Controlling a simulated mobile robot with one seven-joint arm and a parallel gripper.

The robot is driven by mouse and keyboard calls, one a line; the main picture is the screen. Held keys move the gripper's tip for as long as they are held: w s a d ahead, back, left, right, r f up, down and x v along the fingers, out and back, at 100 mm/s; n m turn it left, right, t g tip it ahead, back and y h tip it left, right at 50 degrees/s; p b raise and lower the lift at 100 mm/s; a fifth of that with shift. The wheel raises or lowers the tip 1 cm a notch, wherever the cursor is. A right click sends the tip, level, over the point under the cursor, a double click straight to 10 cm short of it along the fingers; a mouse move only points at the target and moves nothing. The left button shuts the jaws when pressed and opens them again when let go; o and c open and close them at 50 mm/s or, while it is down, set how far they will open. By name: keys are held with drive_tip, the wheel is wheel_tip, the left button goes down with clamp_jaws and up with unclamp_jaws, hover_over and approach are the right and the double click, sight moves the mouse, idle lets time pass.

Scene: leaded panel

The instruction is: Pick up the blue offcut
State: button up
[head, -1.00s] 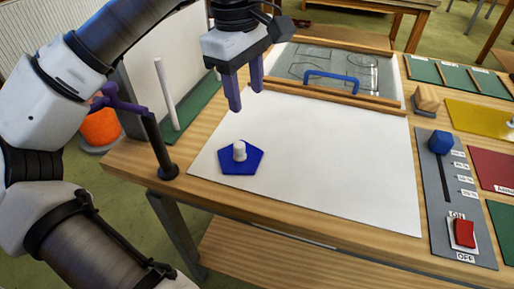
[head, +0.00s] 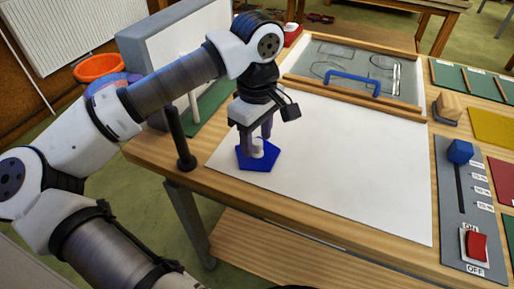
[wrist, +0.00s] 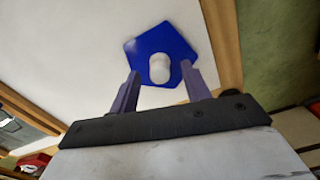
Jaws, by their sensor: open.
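The blue offcut (head: 266,163) is a flat pentagon with a short white knob (wrist: 159,68) on top. It lies on the white sheet near its left edge. My gripper (head: 254,160) is open and lowered over the offcut, its purple fingers pointing down on the knob's two sides in the head view. In the wrist view, my gripper (wrist: 162,88) has its fingers apart, with the offcut (wrist: 160,42) and knob between and beyond the tips. I cannot tell whether the fingers touch the offcut.
The white sheet (head: 350,175) is bare to the right of the offcut. A dark post (head: 180,140) stands close on the left. A grey board with a blue handle (head: 350,78) lies behind. A slider panel with a red switch (head: 476,246) is at right.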

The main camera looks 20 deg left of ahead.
drive_tip(key=shift+f, duration=0.75)
drive_tip(key=c, duration=0.9)
drive_tip(key=shift+r, duration=0.1)
